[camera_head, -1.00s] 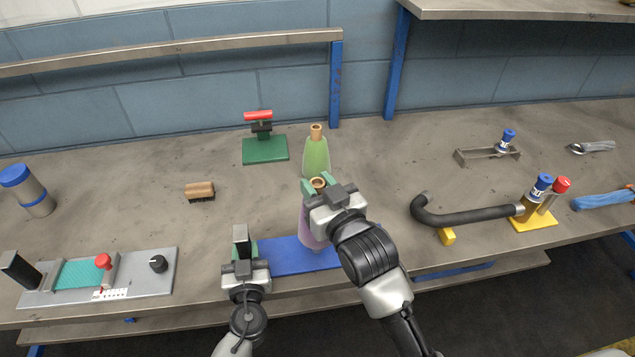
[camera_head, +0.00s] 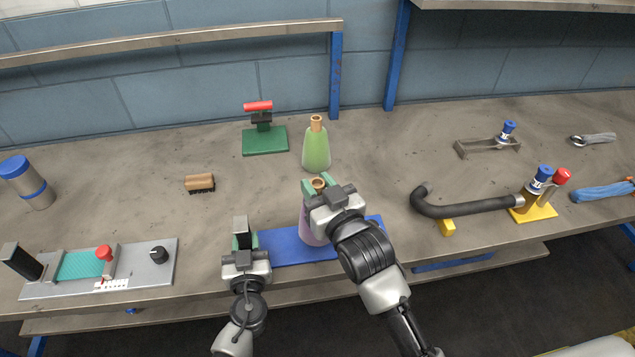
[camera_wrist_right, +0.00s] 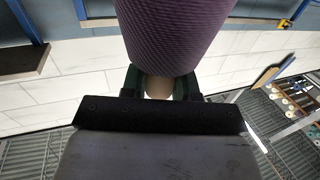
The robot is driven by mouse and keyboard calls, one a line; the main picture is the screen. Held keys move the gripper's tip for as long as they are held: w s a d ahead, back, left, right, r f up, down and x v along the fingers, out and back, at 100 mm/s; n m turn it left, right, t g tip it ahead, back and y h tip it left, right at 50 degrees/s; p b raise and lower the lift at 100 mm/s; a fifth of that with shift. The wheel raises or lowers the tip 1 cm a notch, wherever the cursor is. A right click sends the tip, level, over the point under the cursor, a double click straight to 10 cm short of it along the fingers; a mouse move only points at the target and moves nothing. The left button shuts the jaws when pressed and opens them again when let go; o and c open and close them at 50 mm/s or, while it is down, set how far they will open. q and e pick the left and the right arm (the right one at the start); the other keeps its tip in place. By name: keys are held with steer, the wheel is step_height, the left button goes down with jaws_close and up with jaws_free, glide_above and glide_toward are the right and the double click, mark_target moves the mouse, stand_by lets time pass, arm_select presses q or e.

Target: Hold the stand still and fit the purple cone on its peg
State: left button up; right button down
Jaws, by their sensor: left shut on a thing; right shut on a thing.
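The purple cone (camera_head: 307,228) stands upright above the blue base of the stand (camera_head: 285,249). My right gripper (camera_head: 329,190) is shut on the cone near its narrow top and hides much of it. The cone also fills the top of the right wrist view (camera_wrist_right: 170,35), between the fingers (camera_wrist_right: 158,84). My left gripper (camera_head: 243,238) is at the left end of the blue base and is shut on its edge. The peg is hidden, so I cannot tell whether the cone is around it or how far down it sits.
A green cone (camera_head: 316,150) stands just behind the purple one. A green clamp stand (camera_head: 265,141) and a brush (camera_head: 200,183) are behind to the left. A grey panel device (camera_head: 140,267) lies at left. A black bent pipe (camera_head: 465,208) lies at right.

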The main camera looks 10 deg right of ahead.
steer(key=shift+f, duration=1.4)
steer(key=c, duration=0.8)
jaws_free()
steer(key=shift+s+f, duration=0.1)
steer(key=v, duration=1.2)
steer(key=shift+o, duration=0.3)
